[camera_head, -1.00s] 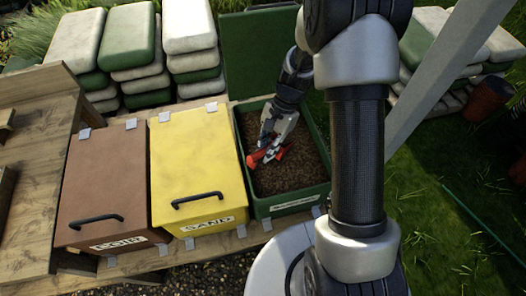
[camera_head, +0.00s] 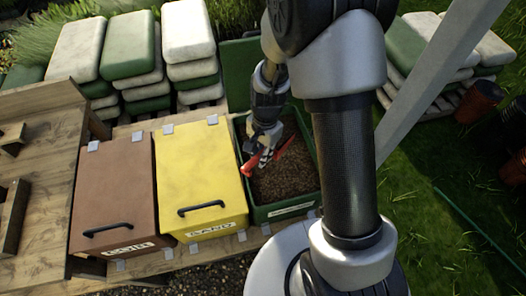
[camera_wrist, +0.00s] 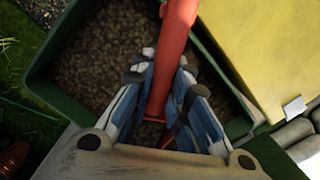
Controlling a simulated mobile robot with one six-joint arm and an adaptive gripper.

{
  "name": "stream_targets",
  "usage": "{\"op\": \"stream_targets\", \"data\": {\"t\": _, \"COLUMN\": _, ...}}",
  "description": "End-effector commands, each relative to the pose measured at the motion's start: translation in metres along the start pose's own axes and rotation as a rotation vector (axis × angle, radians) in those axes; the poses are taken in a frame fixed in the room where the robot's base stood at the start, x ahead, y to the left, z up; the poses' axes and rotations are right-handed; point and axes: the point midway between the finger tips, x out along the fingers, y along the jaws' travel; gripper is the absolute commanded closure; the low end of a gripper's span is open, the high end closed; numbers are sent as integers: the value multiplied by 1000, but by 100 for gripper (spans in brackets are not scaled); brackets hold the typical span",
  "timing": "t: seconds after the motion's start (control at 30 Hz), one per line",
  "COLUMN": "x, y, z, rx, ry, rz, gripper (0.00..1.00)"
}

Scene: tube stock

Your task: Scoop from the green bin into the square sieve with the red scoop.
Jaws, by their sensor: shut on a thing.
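The green bin (camera_head: 290,210) stands open and holds dark brown, crumbly material (camera_head: 285,180). My gripper (camera_head: 264,152) is over the bin's left part, close to the yellow bin. It is shut on the red scoop (camera_head: 250,166), whose handle (camera_wrist: 172,50) runs between the fingers in the wrist view. The scoop's bowl and any load in it cannot be made out. In the wrist view the bin's green wall (camera_wrist: 45,75) and its contents lie below my gripper (camera_wrist: 165,110). I cannot make out a square sieve in these frames.
A closed yellow bin (camera_head: 200,165) marked SAND and a closed brown bin (camera_head: 115,190) stand left of the green bin. A wooden bench (camera_head: 45,135) with wooden pieces is at far left. Stacked sacks (camera_head: 130,50) stand behind. Grass lies to the right.

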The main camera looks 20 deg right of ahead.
Motion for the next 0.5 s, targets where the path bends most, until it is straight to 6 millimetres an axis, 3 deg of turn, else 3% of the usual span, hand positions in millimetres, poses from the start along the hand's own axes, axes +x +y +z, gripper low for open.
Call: {"op": "stream_targets", "data": {"t": 0.5, "x": -31, "y": 0, "z": 22, "rx": -3, "ry": 80, "rz": 1, "gripper": 100}}
